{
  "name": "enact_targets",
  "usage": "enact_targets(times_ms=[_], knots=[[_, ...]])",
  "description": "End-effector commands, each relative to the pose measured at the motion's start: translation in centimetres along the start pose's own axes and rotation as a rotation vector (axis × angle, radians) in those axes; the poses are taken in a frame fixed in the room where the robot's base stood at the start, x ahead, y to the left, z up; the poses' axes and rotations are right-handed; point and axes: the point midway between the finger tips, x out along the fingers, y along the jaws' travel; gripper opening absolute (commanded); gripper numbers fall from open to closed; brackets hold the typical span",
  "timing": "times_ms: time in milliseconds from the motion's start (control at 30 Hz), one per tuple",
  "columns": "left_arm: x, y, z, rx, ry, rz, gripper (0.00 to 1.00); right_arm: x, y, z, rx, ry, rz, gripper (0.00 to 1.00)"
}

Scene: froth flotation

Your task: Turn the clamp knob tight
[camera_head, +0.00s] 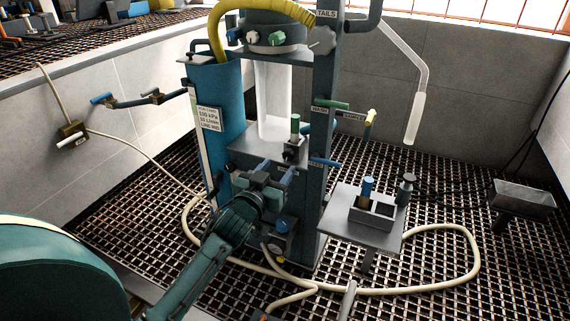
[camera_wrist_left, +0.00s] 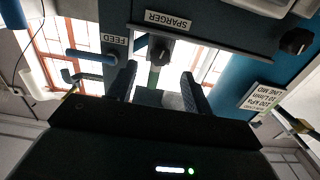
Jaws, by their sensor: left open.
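My left gripper (camera_head: 277,168) reaches in from the lower left, in front of the blue-grey column stand (camera_head: 322,150). In the left wrist view, its two dark fingers (camera_wrist_left: 159,68) stand apart with a gap between them. A dark fitting with a green stem (camera_wrist_left: 157,58) shows beyond the gap, under the SPARGER label (camera_wrist_left: 168,20); I cannot tell whether the fingers touch it. A black round knob (camera_wrist_left: 297,40) sits at the upper right of that view, apart from the fingers. No knob is labelled as the clamp knob. My right gripper is not in view.
A blue tank (camera_head: 222,115) stands left of the column. A blue FEED handle (camera_wrist_left: 90,56) is close to the fingers. A cream hose (camera_head: 440,290) loops over the grating floor.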

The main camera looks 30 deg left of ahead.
Motion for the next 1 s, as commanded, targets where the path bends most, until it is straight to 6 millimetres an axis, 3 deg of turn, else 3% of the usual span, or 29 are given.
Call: enact_targets(times_ms=[100, 300, 667, 1000], knots=[[2.4, 0.0, 0.1, 0.001, 0.002, 0.0, 0.5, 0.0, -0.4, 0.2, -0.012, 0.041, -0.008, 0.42], [4.6, 0.0, 0.1, 0.0, 0.0, 0.0, 0.5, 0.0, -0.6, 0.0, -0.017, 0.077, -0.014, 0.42], [5.1, 0.0, 0.1, 0.0, -0.001, 0.0, 0.5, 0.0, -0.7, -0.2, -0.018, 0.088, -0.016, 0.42], [5.1, 0.0, 0.1, 0.0, -0.001, 0.001, 0.24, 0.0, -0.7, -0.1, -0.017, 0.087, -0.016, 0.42]])
